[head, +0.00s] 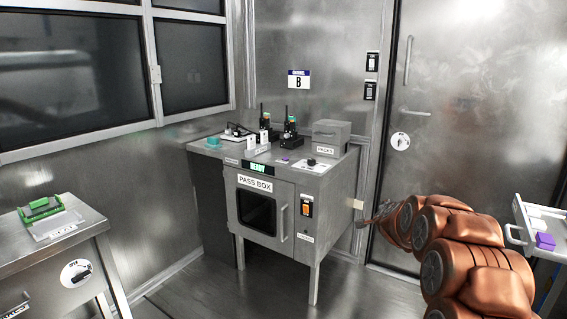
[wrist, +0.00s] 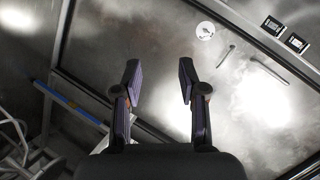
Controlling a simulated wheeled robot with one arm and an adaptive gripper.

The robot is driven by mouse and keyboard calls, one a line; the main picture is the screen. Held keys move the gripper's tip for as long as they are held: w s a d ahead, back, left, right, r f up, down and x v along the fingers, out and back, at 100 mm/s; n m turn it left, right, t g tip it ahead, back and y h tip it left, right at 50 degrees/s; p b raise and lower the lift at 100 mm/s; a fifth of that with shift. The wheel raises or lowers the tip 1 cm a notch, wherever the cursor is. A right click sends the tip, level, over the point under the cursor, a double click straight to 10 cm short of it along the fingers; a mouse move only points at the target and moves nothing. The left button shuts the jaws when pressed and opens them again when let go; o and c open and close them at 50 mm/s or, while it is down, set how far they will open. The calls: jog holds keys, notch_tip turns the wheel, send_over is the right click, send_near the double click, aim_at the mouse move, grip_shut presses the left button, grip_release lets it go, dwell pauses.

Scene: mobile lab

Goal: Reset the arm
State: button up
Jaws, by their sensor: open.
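My arm shows in copper at the right of the head view, reaching toward the metal door. My gripper (head: 372,219) is at its far end, small and partly hidden, near the right side of the pass box. In the wrist view my gripper (wrist: 160,85) shows two dark fingers spread apart. Nothing is between them. Beyond the fingers is the brushed metal door (wrist: 220,75).
The grey pass box (head: 265,205) stands in the corner with radios (head: 290,133) and a small grey box (head: 332,135) on top. A metal bench (head: 75,250) with a green item (head: 41,208) is at left. Floor between is clear.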

jog(key=s+a+f+n+g+y, duration=0.1)
jog(key=s+a+n+g+y, duration=0.75)
jog(key=s+a, duration=1.2)
jog(key=s+d+f+n+g+h, duration=0.2)
jog(key=s+n+g, duration=0.15)
jog(key=s, duration=1.75)
jog(key=s+d+f+n+g+h, duration=0.25)
jog(key=s+n, duration=0.25)
jog(key=s, duration=1.6)
notch_tip(320, 180, up, 23)
jog(key=s+p, duration=0.1)
jog(key=p, duration=2)
jog(key=shift+s+a+y, duration=0.15)
jog(key=shift+a+y, duration=0.1)
jog(key=shift+y, duration=0.15)
